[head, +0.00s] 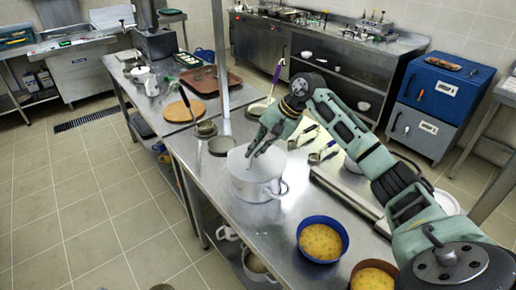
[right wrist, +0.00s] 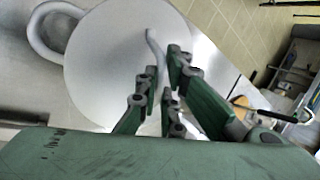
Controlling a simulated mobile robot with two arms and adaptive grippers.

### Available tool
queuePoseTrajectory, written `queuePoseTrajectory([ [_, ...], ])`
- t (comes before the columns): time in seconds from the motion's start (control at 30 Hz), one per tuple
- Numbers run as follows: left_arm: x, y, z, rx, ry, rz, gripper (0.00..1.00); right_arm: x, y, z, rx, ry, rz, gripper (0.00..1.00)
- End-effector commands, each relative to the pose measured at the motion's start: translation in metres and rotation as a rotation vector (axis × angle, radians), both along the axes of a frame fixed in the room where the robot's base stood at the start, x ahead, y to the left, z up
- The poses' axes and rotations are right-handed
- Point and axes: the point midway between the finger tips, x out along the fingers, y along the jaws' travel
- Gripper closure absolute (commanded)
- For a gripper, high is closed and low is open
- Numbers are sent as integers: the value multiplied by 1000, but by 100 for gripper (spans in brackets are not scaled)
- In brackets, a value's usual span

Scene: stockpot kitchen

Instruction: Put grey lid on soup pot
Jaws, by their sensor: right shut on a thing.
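The soup pot (head: 255,190) is a pale grey-white pot with a loop handle, standing on the steel table in the head view. Its loop handle (right wrist: 45,32) shows at the left in the right wrist view. The grey lid (head: 243,162) is a flat pale disc over the pot's mouth; it fills much of the right wrist view (right wrist: 110,60). I cannot tell whether it rests fully on the rim or is just above it. My right gripper (head: 254,153) is above the lid, shut on its thin curved handle (right wrist: 155,45). My left gripper is not in view.
A blue bowl of yellow soup (head: 322,241) and a brown bowl (head: 373,277) stand at the table's near end. Small pans (head: 221,146), a round wooden board (head: 184,110) and a brown tray (head: 211,80) lie farther back. A thin post (head: 221,60) rises behind the pot.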

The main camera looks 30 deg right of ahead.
Motion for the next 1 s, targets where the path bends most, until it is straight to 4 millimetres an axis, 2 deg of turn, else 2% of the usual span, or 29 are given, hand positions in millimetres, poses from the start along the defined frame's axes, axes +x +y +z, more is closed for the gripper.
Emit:
queuePoseTrajectory([
  [0.17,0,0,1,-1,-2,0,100,0,0,0,-1,1,0,100],
  [0.2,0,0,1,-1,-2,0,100,0,0,0,-1,1,0,90],
  [0.43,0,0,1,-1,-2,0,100,0,0,0,-1,1,0,71],
  [0.77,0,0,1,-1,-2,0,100,-1,-1,2,-1,1,0,71],
  [0.87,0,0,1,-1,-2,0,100,-4,-6,11,-4,-1,-2,71],
  [1.0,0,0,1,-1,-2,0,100,-13,-16,35,-3,-3,-3,71],
])
